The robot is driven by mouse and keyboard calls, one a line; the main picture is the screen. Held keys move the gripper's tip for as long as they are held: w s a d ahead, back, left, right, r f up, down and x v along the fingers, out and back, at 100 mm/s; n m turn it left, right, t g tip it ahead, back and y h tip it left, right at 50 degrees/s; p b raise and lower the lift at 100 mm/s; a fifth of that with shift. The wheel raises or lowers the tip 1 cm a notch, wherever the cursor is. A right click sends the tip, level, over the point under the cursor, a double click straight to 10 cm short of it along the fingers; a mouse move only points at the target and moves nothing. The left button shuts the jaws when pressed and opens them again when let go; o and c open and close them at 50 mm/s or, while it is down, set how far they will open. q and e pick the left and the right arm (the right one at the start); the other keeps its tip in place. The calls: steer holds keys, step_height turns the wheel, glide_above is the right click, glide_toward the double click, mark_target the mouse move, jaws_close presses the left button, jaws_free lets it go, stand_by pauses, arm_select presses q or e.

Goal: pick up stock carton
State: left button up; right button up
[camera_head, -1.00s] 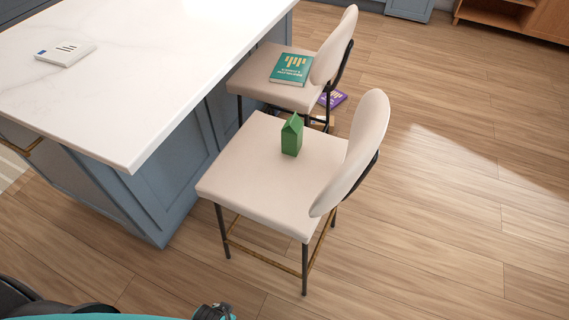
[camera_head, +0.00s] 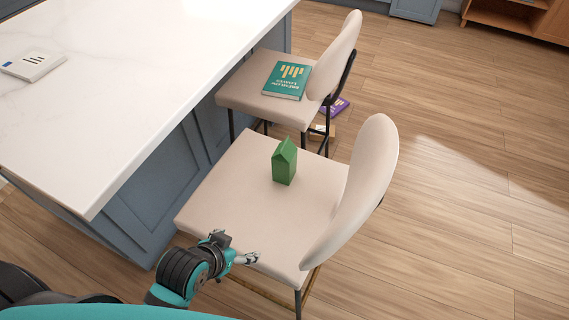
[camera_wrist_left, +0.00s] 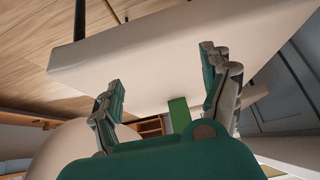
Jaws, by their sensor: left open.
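The stock carton (camera_head: 284,162) is a small green carton with a gabled top. It stands upright on the cream seat of the nearer chair (camera_head: 236,190). My left gripper (camera_head: 238,248) is at the near edge of that seat, apart from the carton. In the left wrist view the left gripper (camera_wrist_left: 160,88) has its two fingers spread wide with nothing between them. The carton (camera_wrist_left: 179,113) shows there beyond the fingers, partly hidden by the gripper. My right gripper is not in view.
The nearer chair's curved backrest (camera_head: 358,190) rises right of the carton. A white-topped island (camera_head: 120,80) stands at left. A second chair (camera_head: 258,100) holds a teal book (camera_head: 286,80). A purple book (camera_head: 337,106) lies lower behind it. The wooden floor (camera_head: 460,200) at right is clear.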

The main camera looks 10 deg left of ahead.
mark_target(280, 163)
arm_select(q)
steer(key=w+t, duration=0.1)
steer(key=w+d+t, duration=0.1)
steer(key=w, duration=0.1)
steer(key=w+d+t+h, duration=0.1)
steer(key=w, duration=0.1)
steer(key=shift+w+d+t, duration=0.2)
steer(key=shift+t, duration=0.1)
steer(key=w+t, duration=0.1)
steer(key=w+d+r+t, duration=0.1)
steer(key=t, duration=0.1)
steer(key=w+t+h, duration=0.1)
steer(key=shift+w+d+r+t, duration=0.2)
steer(key=shift+r+t, duration=0.1)
steer(key=shift+r, duration=0.1)
steer(key=r+t, duration=0.1)
steer(key=t, duration=0.1)
steer(key=shift+w+a+r+t, duration=0.1)
steer(key=shift+w+r+t, duration=0.05)
steer(key=shift+r+t, duration=0.25)
steer(key=shift+w+r, duration=0.15)
steer(key=shift+w, duration=0.15)
steer(key=w, duration=0.3)
steer(key=w+d, duration=0.1)
steer(key=w, duration=0.3)
steer(key=w+d, duration=0.1)
steer(key=w, duration=0.3)
steer(key=shift+w, duration=0.15)
steer(key=shift+w+r, duration=0.15)
steer(key=shift+w, duration=2.5)
